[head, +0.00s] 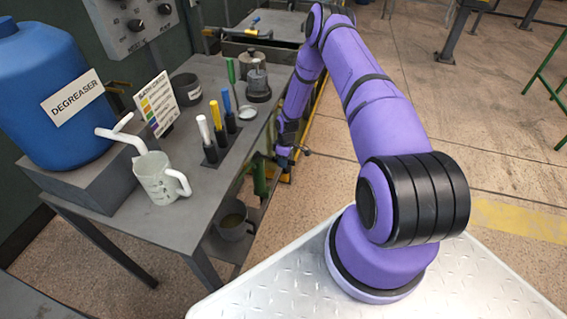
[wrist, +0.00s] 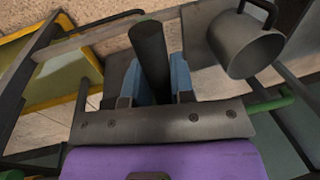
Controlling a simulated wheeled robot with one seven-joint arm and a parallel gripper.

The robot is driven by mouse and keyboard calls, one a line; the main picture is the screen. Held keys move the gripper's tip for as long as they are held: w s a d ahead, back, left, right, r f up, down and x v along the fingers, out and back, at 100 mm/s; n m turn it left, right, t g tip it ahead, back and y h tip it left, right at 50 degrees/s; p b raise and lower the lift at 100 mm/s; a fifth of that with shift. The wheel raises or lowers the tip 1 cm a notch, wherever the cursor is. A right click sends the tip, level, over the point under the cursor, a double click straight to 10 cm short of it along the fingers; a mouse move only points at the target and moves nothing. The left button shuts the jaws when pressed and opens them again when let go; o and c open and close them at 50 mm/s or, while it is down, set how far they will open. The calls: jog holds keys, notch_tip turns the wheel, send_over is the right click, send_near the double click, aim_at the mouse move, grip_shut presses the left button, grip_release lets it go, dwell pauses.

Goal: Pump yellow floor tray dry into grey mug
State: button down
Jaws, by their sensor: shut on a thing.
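My gripper (head: 286,158) reaches down beside the bench's right edge. In the wrist view its blue fingers (wrist: 163,80) are shut on a dark round handle (wrist: 149,48), apparently the pump's. A green upright part (head: 260,178) stands just below and left of the gripper in the head view. The grey mug (head: 232,222) sits low under the bench. It also shows in the wrist view (wrist: 246,46), right of the handle.
Bench legs and edge are close to my gripper. Open floor lies to the right.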

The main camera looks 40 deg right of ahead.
jog(key=c, duration=1)
grip_release()
jog(key=shift+r, duration=0.1)
jog(key=r, duration=0.3)
jog(key=d+r, duration=0.1)
jog(key=r, duration=0.3)
jog(key=w+r, duration=0.1)
jog(key=r, duration=0.2)
jog(key=shift+d+r, duration=0.2)
jog(key=shift+d, duration=0.2)
jog(key=shift+o, duration=0.2)
